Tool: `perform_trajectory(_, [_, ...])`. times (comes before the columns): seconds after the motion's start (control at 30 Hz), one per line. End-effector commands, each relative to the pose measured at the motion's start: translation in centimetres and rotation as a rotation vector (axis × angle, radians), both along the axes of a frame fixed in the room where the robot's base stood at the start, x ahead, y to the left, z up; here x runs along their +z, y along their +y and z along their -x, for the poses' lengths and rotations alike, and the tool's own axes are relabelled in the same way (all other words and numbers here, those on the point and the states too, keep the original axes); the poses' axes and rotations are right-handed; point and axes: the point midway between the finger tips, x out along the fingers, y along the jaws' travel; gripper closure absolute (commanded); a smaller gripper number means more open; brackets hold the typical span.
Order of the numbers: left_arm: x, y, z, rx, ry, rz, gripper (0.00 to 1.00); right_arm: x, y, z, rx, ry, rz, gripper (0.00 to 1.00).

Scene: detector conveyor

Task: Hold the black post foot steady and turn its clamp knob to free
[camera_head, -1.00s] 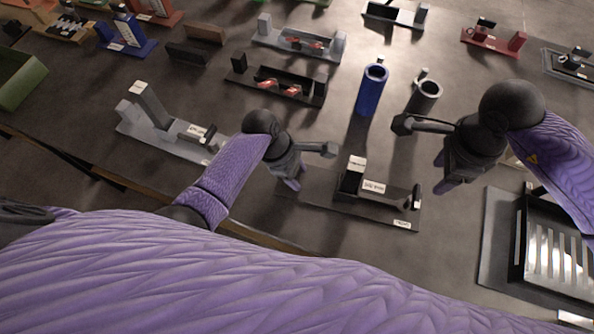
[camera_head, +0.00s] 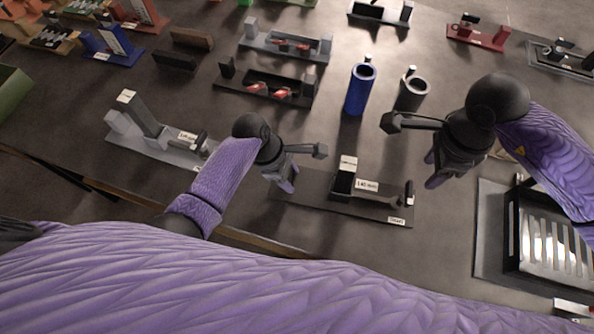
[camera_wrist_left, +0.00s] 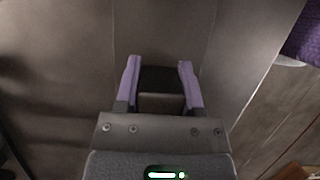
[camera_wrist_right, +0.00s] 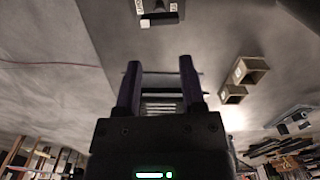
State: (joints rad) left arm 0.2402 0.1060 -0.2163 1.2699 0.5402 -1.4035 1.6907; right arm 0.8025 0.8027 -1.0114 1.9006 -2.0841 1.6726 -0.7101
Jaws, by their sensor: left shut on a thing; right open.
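A black post foot (camera_head: 325,202) on a flat dark plate lies in the middle front of the head view, with an upright block, a white label and a dark knob-like end piece (camera_head: 409,190) at its right. My left gripper (camera_head: 287,184) is at the plate's left end. In the left wrist view its fingers (camera_wrist_left: 160,82) are shut on a dark block, which looks like part of the foot. My right gripper (camera_head: 436,172) is open and empty, above and right of the foot. Its open fingers (camera_wrist_right: 160,66) show in the right wrist view. The contact at the left fingertips is partly hidden.
A blue cylinder (camera_head: 358,92) and a dark cylinder (camera_head: 411,92) stand behind the foot. A grey fixture (camera_head: 150,140) is at the left. A slotted black unit (camera_head: 510,250) is at the right. The table's front edge runs close below.

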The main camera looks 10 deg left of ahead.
Motion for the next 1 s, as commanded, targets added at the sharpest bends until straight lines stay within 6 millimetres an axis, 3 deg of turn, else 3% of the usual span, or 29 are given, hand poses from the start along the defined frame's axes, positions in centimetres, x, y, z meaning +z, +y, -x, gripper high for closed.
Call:
perform_trajectory(0.13, [0.0, 0.0, 0.0, 0.000, -0.001, 0.000, 1.00, 0.0, 0.0, 0.0, -0.008, 0.000, 0.000, 0.49])
perform_trajectory(0.23, [0.0, 0.0, 0.0, 0.000, -0.001, 0.000, 1.00, 0.2, 0.0, 0.0, -0.138, 0.000, 0.000, 0.49])
perform_trajectory(0.5, [0.0, 0.0, 0.0, 0.000, -0.001, 0.000, 1.00, 1.5, 0.0, 0.0, -1.078, -0.001, -0.001, 0.49])
perform_trajectory(0.7, [0.1, 0.0, -0.1, 0.000, -0.001, 0.000, 1.00, 2.2, 0.0, 0.0, -1.539, 0.000, 0.001, 0.49])
perform_trajectory(0.87, [0.1, 0.0, -0.1, 0.000, -0.001, 0.000, 1.00, 1.0, 0.0, 0.1, -1.633, 0.004, 0.004, 0.49])
perform_trajectory(1.0, [0.1, 0.0, -0.1, 0.001, -0.002, 0.001, 1.00, -2.6, 0.0, 0.1, -1.633, 0.005, 0.006, 0.49])
